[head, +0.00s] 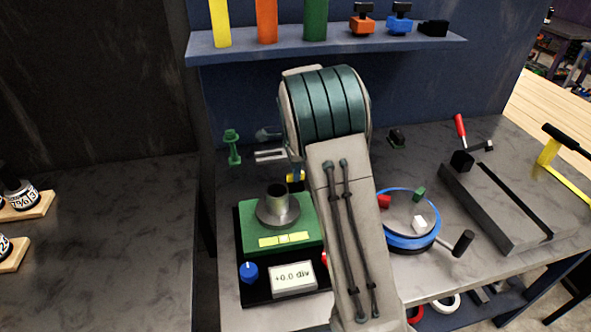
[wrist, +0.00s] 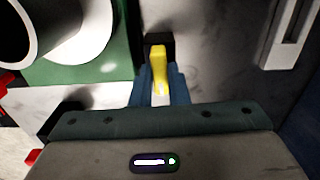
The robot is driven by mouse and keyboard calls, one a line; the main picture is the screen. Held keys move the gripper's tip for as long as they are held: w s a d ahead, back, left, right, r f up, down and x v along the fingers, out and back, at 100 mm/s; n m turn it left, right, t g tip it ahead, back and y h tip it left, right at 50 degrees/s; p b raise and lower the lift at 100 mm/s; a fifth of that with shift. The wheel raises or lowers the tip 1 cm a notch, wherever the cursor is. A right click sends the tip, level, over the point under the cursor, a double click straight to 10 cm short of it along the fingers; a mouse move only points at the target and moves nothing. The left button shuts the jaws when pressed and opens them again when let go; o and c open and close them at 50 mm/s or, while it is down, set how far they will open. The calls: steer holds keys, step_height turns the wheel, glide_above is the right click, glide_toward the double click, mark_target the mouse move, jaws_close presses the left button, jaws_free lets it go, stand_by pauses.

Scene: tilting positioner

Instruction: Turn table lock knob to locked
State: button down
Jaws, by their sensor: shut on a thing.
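A yellow knob (wrist: 159,62) on a small black base (wrist: 158,42) is beside the green block in the wrist view. No label on it is readable. My gripper (wrist: 160,88) is shut on the yellow knob, with one blue finger on each side. The green block (head: 236,224) carries a grey metal cup on a round flange (head: 278,208). A blue knob (head: 249,271) sits at its front left, beside a display (head: 293,279) reading "+0.0 div".
A blue-rimmed turntable (head: 411,243) with small red, green and white pieces and a black crank stands right of my arm. A grey slotted block (head: 495,205) lies farther right. A green post (head: 232,147) stands at the back left. A shelf (head: 340,45) runs above.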

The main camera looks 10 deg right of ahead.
steer(key=shift+r+m, duration=0.15)
steer(key=shift+m, duration=0.15)
steer(key=c, duration=1.4)
jaws_free()
step_height(320, 180, up, 14)
steer(key=b, duration=0.1)
